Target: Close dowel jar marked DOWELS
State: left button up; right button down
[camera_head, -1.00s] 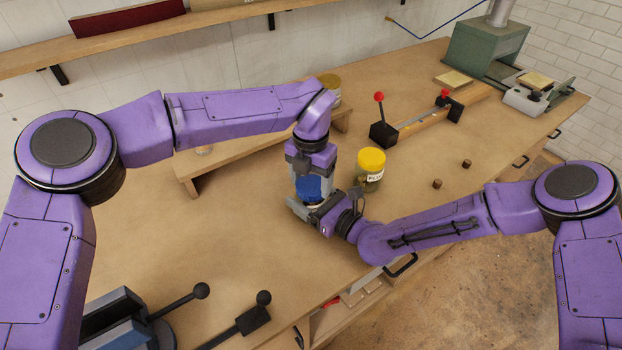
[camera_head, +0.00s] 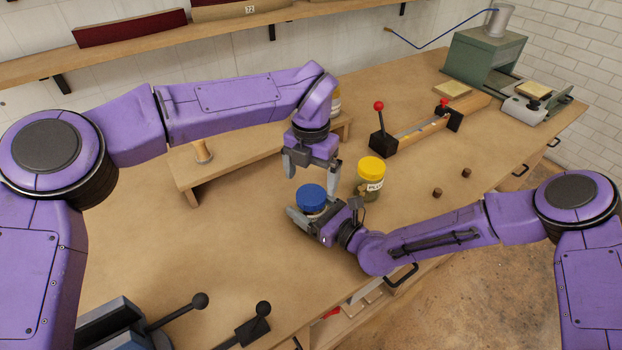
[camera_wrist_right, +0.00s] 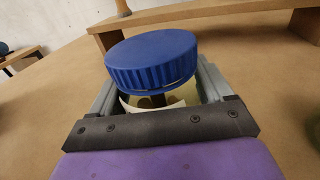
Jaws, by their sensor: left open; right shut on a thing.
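A jar with a blue lid (camera_head: 312,196) stands on the workbench, and its blue lid (camera_wrist_right: 152,58) also shows in the right wrist view. The lid sits on the jar's mouth; in the wrist view it looks slightly tilted, and I cannot tell whether it is tight. My right gripper (camera_head: 308,216) is shut around the jar body (camera_wrist_right: 160,97), below the lid. The jar's label is mostly hidden, so its marking cannot be read. My left gripper (camera_head: 304,172) is open and empty, pointing down just above the lid and apart from it.
A yellow-lidded jar (camera_head: 370,178) with a partly readable label stands close on the right. Two small brown dowel pieces (camera_head: 437,192) lie farther right. A low wooden riser (camera_head: 240,160) is behind, and a red-knobbed clamp fixture (camera_head: 384,138) stands at the back.

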aim_at(311, 194)
pick_arm(q)
jog(key=shift+c, duration=0.3)
notch_tip(311, 194, up, 4)
jog(key=n, duration=0.3)
jog(key=shift+f+n, duration=0.25)
jog(key=shift+n, duration=0.05)
jog(key=shift+f, duration=0.1)
notch_tip(311, 194, down, 8)
jog(key=shift+r, duration=0.1)
jog(key=shift+c, duration=0.3)
jog(key=c, duration=1)
jog(key=shift+c, duration=0.2)
